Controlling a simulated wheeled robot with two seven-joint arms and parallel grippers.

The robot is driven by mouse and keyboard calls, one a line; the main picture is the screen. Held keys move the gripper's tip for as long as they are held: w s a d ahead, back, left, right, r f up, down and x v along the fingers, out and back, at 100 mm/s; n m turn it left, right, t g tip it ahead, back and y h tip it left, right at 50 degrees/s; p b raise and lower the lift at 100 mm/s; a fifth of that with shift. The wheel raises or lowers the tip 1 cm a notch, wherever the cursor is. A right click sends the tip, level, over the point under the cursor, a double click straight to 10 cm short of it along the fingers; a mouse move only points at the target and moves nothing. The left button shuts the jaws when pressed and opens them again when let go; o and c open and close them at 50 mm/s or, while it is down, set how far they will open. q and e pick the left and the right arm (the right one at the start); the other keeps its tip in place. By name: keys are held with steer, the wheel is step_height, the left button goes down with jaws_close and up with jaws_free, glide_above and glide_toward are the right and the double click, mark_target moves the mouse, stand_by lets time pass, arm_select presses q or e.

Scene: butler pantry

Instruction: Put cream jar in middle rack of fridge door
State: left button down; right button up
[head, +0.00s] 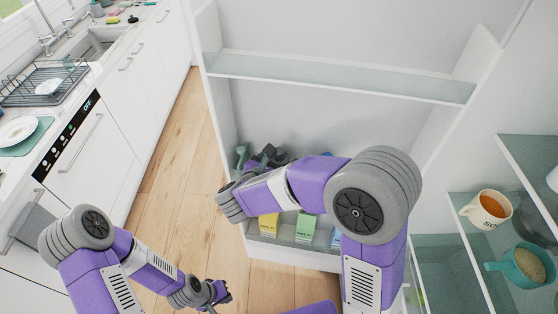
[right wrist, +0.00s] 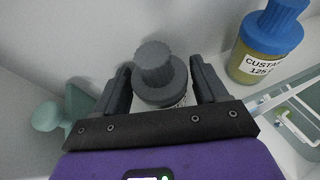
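A jar with a grey cap (right wrist: 158,68) stands between the two fingers of my right gripper (right wrist: 160,88) in the right wrist view. In the head view my right gripper (head: 268,158) is inside the white fridge door (head: 330,115), above the low rack and below the upper rack (head: 340,77). My arm hides much of that area. My left gripper (head: 216,293) hangs low over the floor; its finger opening is unclear.
A blue-capped custard jar (right wrist: 266,48) stands right of the held jar, and a teal item (right wrist: 62,115) is at left. Several cartons (head: 305,227) stand in the low rack. Fridge shelves at right hold a soup mug (head: 487,207) and a teal pan (head: 527,266).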

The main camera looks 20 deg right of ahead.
steer(key=shift+o, duration=0.7)
steer(key=shift+r, duration=0.15)
steer(key=v, duration=1.2)
steer(key=shift+r, duration=0.1)
